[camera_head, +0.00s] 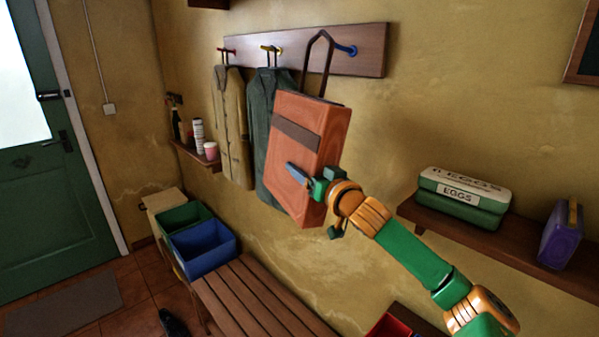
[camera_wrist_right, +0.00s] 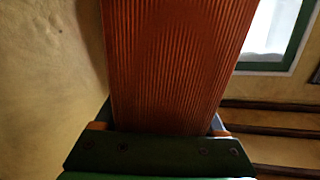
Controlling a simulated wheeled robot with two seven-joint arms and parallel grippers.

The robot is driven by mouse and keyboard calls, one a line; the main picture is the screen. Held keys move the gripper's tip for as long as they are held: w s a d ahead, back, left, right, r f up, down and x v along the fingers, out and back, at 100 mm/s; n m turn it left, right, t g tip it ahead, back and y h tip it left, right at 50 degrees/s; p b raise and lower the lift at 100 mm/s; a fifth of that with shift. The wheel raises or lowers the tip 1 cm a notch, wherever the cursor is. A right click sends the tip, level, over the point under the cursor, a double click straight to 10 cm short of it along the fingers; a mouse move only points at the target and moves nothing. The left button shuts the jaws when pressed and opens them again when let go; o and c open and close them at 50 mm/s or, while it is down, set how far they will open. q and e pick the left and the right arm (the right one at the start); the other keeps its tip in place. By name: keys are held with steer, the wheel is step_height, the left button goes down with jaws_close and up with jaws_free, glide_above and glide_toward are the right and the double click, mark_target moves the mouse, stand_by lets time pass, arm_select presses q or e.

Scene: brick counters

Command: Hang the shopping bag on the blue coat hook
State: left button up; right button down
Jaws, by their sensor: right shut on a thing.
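The shopping bag (camera_head: 325,122) is an orange-brown box shape with a dark handle loop rising from its top. My right gripper (camera_head: 312,182) is shut on its lower part and holds it up, slightly tilted, in front of the coat rack. In the right wrist view the bag (camera_wrist_right: 175,60) fills the middle, between the jaws (camera_wrist_right: 165,130). The blue coat hook (camera_head: 347,50) is at the right end of the wooden rack. The top of the handle loop shows just left of the hook; I cannot tell whether they touch. My left gripper is not in view.
Coats hang from the red hook (camera_head: 228,50) and yellow hook (camera_head: 271,48) on the rack (camera_head: 372,40). A slatted bench (camera_head: 250,295) stands below, with a blue bin (camera_head: 205,250) and green bin (camera_head: 185,217) nearby. A shelf (camera_head: 480,238) at right holds an egg box (camera_head: 462,195) and a purple item (camera_head: 560,235).

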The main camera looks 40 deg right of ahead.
steer(key=shift+w+d+f, duration=0.15)
steer(key=shift+w+d, duration=0.05)
steer(key=shift+d, duration=0.75)
steer(key=d+p, duration=0.2)
steer(key=d+f+p, duration=0.1)
steer(key=d+p, duration=0.1)
steer(key=d, duration=0.1)
steer(key=shift+w+d+f, duration=0.1)
steer(key=shift+w+d, duration=0.05)
steer(key=shift+w, duration=0.05)
